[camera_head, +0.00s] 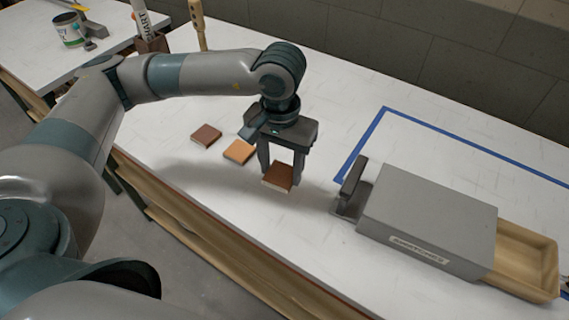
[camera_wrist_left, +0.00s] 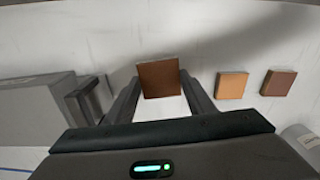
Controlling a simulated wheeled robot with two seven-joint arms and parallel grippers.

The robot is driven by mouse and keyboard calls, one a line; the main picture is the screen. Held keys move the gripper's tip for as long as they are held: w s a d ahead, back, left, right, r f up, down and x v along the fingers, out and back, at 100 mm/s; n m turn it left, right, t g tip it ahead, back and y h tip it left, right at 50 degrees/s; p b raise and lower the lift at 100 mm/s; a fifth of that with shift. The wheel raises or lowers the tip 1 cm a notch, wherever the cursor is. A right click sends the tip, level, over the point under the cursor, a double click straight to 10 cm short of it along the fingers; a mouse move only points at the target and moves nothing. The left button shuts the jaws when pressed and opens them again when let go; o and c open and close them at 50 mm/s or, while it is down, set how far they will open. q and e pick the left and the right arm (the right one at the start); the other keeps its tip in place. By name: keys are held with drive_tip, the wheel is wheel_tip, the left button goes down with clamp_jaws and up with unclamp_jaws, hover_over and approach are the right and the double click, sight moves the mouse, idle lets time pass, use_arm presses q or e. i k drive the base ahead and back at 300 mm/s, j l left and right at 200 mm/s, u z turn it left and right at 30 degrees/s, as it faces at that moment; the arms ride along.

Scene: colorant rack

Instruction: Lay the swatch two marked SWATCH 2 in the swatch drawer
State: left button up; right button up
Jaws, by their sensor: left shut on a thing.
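My left gripper (camera_head: 280,175) points down and is shut on a reddish-brown square swatch (camera_head: 277,178), at or just above the white table; I cannot tell if it touches. In the left wrist view the swatch (camera_wrist_left: 158,78) sits between the two fingers. No marking on it is readable, so I cannot confirm it is SWATCH 2. An orange-tan swatch (camera_head: 239,152) and a dark brown swatch (camera_head: 206,135) lie flat to its left. The swatch drawer (camera_head: 528,264) is a wooden tray pulled out from the right end of a grey box. My right gripper is not in view.
The grey box (camera_head: 430,215), labelled SWATCHES, stands right of my left gripper, with a dark upright handle-like part (camera_head: 352,180) at its left end. Blue tape (camera_head: 372,135) marks the table behind it. A paint can (camera_head: 68,30) stands on another table at the upper left.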

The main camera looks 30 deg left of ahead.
sight(510, 264)
drive_tip(key=l+u, duration=0.2)
drive_tip(key=k+l+u, duration=0.1)
drive_tip(key=k, duration=0.25)
drive_tip(key=l+z, duration=0.15)
drive_tip(key=z, duration=0.35)
drive_tip(key=k+l+z, duration=0.1)
drive_tip(key=z, duration=0.35)
drive_tip(key=l+z, duration=0.25)
drive_tip(key=z, duration=0.25)
drive_tip(key=i, duration=0.45)
